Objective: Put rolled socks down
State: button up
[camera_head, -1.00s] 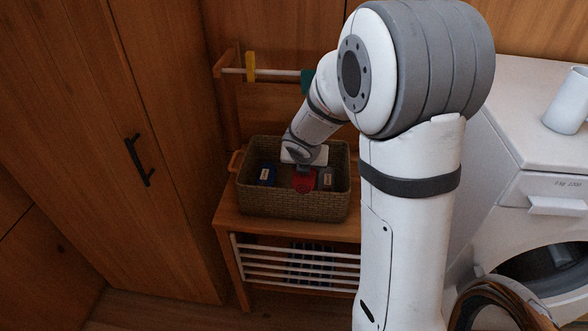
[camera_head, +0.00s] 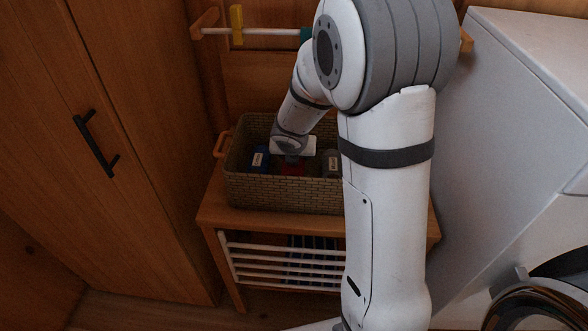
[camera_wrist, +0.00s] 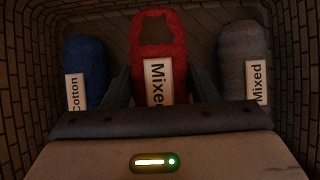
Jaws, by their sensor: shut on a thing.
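A red rolled sock bundle (camera_wrist: 158,50) with a "Mixed" label is between the two fingers of my gripper (camera_wrist: 162,88) in the wrist view. My gripper is shut on it. In the head view my gripper (camera_head: 292,156) is down inside a woven basket (camera_head: 285,192), and only a little of the red socks (camera_head: 293,169) shows below it. The wrist view shows the red socks low, between two other rolls. Whether they touch the basket floor I cannot tell.
A blue roll labelled "Cotton" (camera_wrist: 84,65) lies left of the red one, and a grey roll labelled "Mixed" (camera_wrist: 243,60) lies right. The basket stands on a wooden bench (camera_head: 215,213). A rail (camera_head: 265,31) is behind, a white machine (camera_head: 510,120) at right.

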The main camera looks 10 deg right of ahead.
jog(key=shift+s+d+f+b, duration=0.1)
jog(key=shift+f+b, duration=1.15)
jog(key=shift+f, duration=0.55)
jog(key=shift+f, duration=0.15)
jog(key=o, duration=1)
